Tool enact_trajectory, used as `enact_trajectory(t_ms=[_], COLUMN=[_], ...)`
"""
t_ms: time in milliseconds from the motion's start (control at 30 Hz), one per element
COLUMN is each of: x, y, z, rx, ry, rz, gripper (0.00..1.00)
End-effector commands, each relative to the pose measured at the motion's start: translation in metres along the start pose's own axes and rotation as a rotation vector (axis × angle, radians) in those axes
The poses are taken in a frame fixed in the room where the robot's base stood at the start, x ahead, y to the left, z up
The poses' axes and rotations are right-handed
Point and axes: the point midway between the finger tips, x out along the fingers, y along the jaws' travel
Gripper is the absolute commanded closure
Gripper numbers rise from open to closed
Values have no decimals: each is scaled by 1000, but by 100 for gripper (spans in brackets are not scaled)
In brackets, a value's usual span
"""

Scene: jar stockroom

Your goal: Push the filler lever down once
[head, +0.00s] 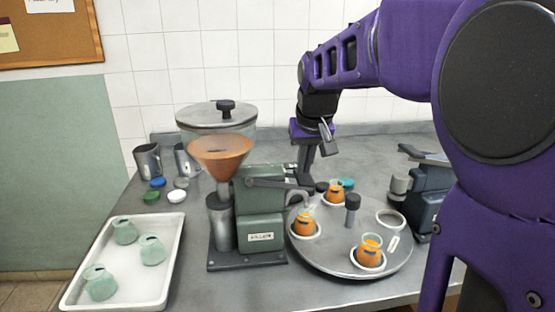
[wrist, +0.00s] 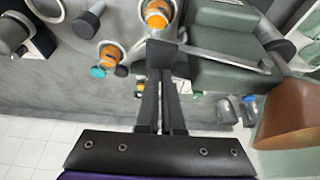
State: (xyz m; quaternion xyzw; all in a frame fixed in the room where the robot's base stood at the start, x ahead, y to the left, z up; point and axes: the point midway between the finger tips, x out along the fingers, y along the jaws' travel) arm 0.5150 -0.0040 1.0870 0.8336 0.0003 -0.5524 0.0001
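The filler (head: 262,215) is a green machine on a dark base with an orange funnel (head: 221,152). Its grey lever (head: 272,183) lies about level across the top front and points right. My gripper (head: 312,180) points down by the lever's free end. In the wrist view my gripper (wrist: 160,75) shows its two fingers close together with nothing visible between them.
A round turntable (head: 345,262) holds several jars of orange filling, one (head: 305,225) near the filler's spout. A white tray (head: 165,275) with pale green jars lies left. Lids and metal jugs (head: 148,160) stand behind it. Another machine (head: 430,195) stands right.

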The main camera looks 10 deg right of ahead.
Motion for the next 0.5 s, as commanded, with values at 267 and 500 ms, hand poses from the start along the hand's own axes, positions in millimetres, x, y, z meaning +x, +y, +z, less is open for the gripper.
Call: enact_trajectory(t_ms=[267,500], x=[-13,-29], y=[1,1], z=[-5,-12], rx=[1,1], ry=[-3,-2], rz=[2,2], gripper=[100,100])
